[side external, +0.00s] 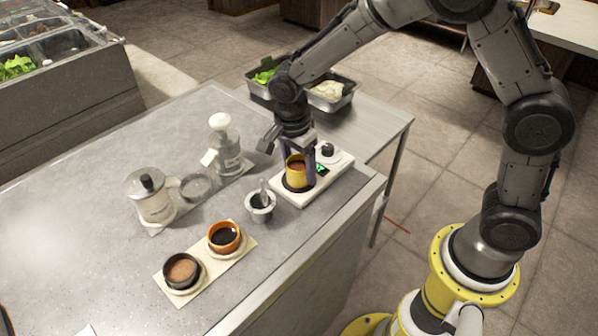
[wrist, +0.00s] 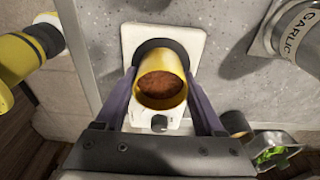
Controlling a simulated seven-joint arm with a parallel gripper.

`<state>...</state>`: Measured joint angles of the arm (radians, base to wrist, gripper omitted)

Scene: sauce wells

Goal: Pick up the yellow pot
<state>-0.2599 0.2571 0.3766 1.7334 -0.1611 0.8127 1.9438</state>
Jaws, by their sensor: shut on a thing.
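The yellow pot (side external: 296,173) holds a reddish-brown content and stands over the dark round plate of a white scale-like device (side external: 325,178). My gripper (side external: 297,160) comes down from above with its fingers on either side of the pot. In the wrist view the yellow pot (wrist: 163,82) sits between the two fingers of my gripper (wrist: 162,100), which are shut on it. The pot looks upright. I cannot tell whether its base touches the dark plate (wrist: 158,48).
A small mortar with pestle (side external: 260,205) stands just left of the device. An orange bowl (side external: 224,237) and a black bowl (side external: 181,271) sit on a board in front. Left are a lidded jar (side external: 151,196) and a pump bottle (side external: 224,145). Steel trays (side external: 333,95) stand behind.

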